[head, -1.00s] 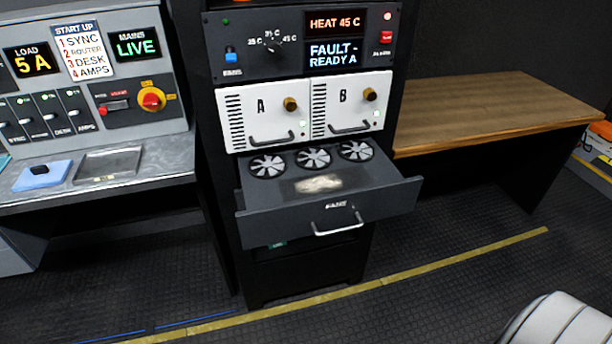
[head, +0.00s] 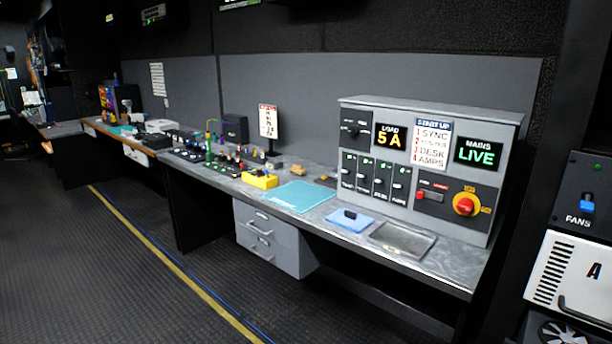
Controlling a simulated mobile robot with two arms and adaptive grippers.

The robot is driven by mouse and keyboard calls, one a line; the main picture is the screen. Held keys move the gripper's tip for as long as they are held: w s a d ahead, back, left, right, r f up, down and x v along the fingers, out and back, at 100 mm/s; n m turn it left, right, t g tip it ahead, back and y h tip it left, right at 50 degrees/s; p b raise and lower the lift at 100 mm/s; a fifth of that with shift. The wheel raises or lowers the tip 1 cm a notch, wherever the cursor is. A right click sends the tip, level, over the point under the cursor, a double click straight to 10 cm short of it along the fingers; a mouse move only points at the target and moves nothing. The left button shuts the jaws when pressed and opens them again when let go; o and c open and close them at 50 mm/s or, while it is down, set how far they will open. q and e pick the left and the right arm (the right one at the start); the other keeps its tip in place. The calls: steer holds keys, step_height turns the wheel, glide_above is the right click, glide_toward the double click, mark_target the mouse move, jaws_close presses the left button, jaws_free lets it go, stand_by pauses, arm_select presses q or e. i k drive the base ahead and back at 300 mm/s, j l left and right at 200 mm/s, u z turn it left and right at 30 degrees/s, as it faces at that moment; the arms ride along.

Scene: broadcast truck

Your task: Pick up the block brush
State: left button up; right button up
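No gripper of mine shows in the head view. I cannot tell for certain which thing is the block brush. A small tan block (head: 298,170) lies on the grey counter behind the teal mat (head: 300,197), with a dark item (head: 326,181) to its right. A small black block (head: 349,213) sits on a flat blue pad (head: 349,222) nearer the counter's front edge. All are too small to show bristles.
The counter holds a shallow metal tray (head: 402,240), a yellow box (head: 259,180) and a power panel (head: 430,165). Grey drawers (head: 268,238) stand under it. The fan rack (head: 575,270) is at the right edge. The dark floor (head: 110,270) in front is clear.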

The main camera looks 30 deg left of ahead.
mark_target(297, 170)
steer(key=i+j+z, duration=0.1)
steer(key=j+z, duration=0.15)
steer(key=j, duration=1.05)
steer(key=j+z, duration=0.3)
steer(key=j, duration=1)
steer(key=j+z, duration=0.15)
steer(key=j, duration=0.3)
steer(key=k+j+z, duration=0.15)
steer(key=j, duration=0.3)
steer(key=j+z, duration=0.15)
steer(key=j, duration=0.3)
steer(key=k+j+z, duration=0.15)
steer(key=j, duration=0.3)
steer(key=j+z, duration=0.15)
steer(key=j, duration=0.25)
steer(key=k+j+z, duration=0.15)
steer(key=j, duration=0.25)
steer(key=k, duration=0.05)
